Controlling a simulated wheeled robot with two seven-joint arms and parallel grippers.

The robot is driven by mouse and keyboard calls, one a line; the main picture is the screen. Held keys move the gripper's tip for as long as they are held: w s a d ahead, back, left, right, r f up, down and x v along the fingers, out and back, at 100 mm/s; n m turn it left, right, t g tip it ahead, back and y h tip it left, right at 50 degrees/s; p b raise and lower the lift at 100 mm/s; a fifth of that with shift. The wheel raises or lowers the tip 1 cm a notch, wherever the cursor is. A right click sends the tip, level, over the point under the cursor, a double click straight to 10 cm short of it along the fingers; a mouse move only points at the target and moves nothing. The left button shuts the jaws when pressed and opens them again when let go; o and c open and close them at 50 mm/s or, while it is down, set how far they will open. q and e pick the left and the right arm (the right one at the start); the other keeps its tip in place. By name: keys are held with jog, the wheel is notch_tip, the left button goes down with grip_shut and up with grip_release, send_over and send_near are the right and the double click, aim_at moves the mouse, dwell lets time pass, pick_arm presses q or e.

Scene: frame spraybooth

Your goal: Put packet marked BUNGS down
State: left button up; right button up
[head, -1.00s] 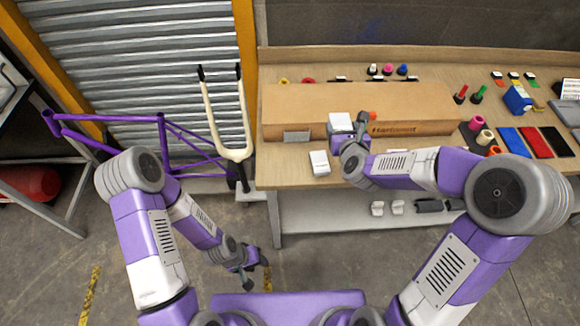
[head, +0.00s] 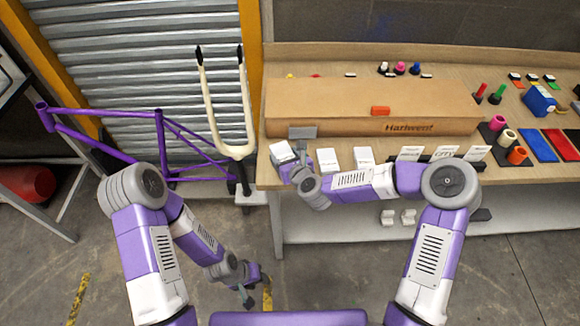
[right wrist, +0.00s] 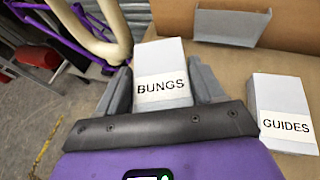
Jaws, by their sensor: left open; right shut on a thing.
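The packet marked BUNGS (right wrist: 161,72) is a pale grey box with a white label, seen in the right wrist view between my right gripper's (right wrist: 163,80) fingers. In the head view the packet (head: 282,153) is at the bench's left front corner. My right gripper (head: 291,163) is shut on it. I cannot tell whether the packet touches the bench top (head: 268,178). My left gripper (head: 250,290) is open and empty, low over the floor, away from the bench.
A packet marked GUIDES (right wrist: 284,112) stands just right of the held one. More white packets (head: 363,157) line the bench front. A long cardboard box (head: 350,100) lies behind, with a grey plate (head: 303,132) at its front. A purple bicycle frame (head: 100,114) and cream fork (head: 235,148) stand left.

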jog(key=shift+f+b, duration=0.4)
jog(key=shift+f, duration=1.6)
jog(key=shift+f+b, duration=0.25)
jog(key=shift+b, duration=0.05)
jog(key=o, duration=1)
jog(key=shift+r, duration=0.1)
jog(key=shift+o, duration=0.2)
jog(key=shift+r, duration=0.1)
